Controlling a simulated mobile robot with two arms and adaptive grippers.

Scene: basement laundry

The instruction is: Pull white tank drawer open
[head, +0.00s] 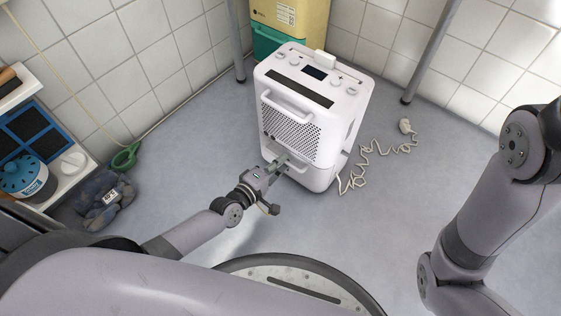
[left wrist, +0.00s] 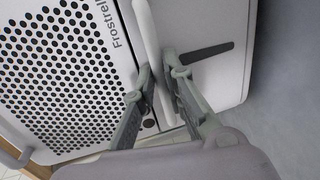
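A white appliance (head: 318,98) with a perforated front stands on the floor by the corner. Its white tank drawer (head: 318,178) is the lowest part; its front with a dark slot also shows in the left wrist view (left wrist: 222,75). My left gripper (head: 281,163) is at the drawer's front. In the left wrist view the white drawer handle (left wrist: 147,32) runs between my left fingers (left wrist: 160,78), which look closed on it. How far the drawer stands out is hard to tell. My right arm is at the right; its gripper is out of view.
A white cord (head: 366,170) lies coiled on the floor right of the appliance. A yellow and green container (head: 290,18) stands behind it. Metal legs (head: 430,52) rise on both sides. A grey cloth bundle (head: 103,200) and shelves (head: 50,165) are at left. Floor before the appliance is clear.

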